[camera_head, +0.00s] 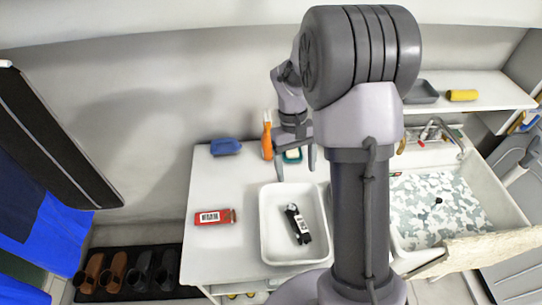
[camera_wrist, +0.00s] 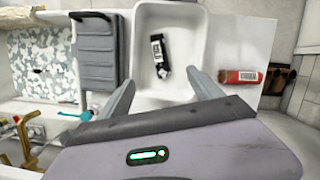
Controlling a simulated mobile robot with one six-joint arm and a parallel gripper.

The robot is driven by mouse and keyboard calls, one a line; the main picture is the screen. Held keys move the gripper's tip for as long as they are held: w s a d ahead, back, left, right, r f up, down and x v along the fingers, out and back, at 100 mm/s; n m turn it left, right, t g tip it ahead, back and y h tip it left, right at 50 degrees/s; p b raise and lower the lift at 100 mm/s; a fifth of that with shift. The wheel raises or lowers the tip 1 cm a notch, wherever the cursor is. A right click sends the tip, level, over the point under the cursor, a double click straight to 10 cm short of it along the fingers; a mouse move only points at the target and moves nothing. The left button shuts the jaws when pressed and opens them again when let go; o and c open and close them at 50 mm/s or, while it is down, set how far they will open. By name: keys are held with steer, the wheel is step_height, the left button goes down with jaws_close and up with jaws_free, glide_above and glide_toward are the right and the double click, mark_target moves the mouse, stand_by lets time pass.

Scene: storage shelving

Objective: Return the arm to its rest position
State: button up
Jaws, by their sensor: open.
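My gripper (camera_head: 296,165) hangs over the back part of the white table, just behind a white tray (camera_head: 268,254). Its two fingers are apart with nothing between them. In the wrist view my gripper (camera_wrist: 163,92) also shows spread fingers, with the tray beyond them. A black item with a white barcode label (camera_head: 298,224) lies in the tray, apart from the fingers; it also shows in the wrist view (camera_wrist: 160,56). My arm hides part of the table's right side in the head view.
A red barcoded item (camera_head: 214,217) lies left of the tray. A blue object (camera_head: 225,147) and an orange-handled tool (camera_head: 267,140) are at the back. A sink (camera_head: 440,205) with a faucet (camera_head: 437,128) is at right. Shoes (camera_head: 125,271) stand at lower left.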

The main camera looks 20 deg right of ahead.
steer(key=s+a+r+m+t+b, duration=0.1)
steer(key=s+a+r+t+b, duration=0.15)
steer(key=a+r, duration=0.4)
steer(key=s+a+r+m+t+y+b, duration=0.1)
steer(key=s+a+r+t, duration=0.2)
steer(key=s, duration=0.4)
steer(key=s+a+r+m+t+y+b, duration=0.1)
steer(key=s+a+r+m+t+b, duration=0.1)
steer(key=s+a, duration=0.3)
steer(key=shift+s+r+t, duration=0.65)
steer(key=shift+s+t, duration=0.1)
steer(key=shift+s, duration=0.2)
